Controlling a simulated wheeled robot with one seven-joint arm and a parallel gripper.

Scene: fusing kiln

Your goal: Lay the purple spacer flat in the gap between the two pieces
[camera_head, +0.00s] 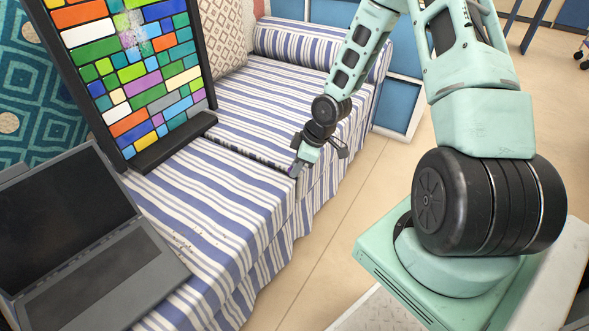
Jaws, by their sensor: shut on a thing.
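Two blue-and-white striped pieces, a far one (285,100) and a near one (200,205), lie end to end with a narrow dark gap (250,157) between them. My gripper (298,164) is at the right end of this gap, low over the front edge of the striped pieces. It is shut on a small purple spacer (294,171), of which only a little shows at the fingertips. The rest of the spacer is hidden or too small to make out. I cannot tell whether the spacer touches the striped pieces.
A framed panel of coloured glass (135,65) leans at the back left, its dark foot (175,145) near the gap's left end. An open dark laptop (85,235) lies at the front left. A striped bolster (300,40) is at the far end.

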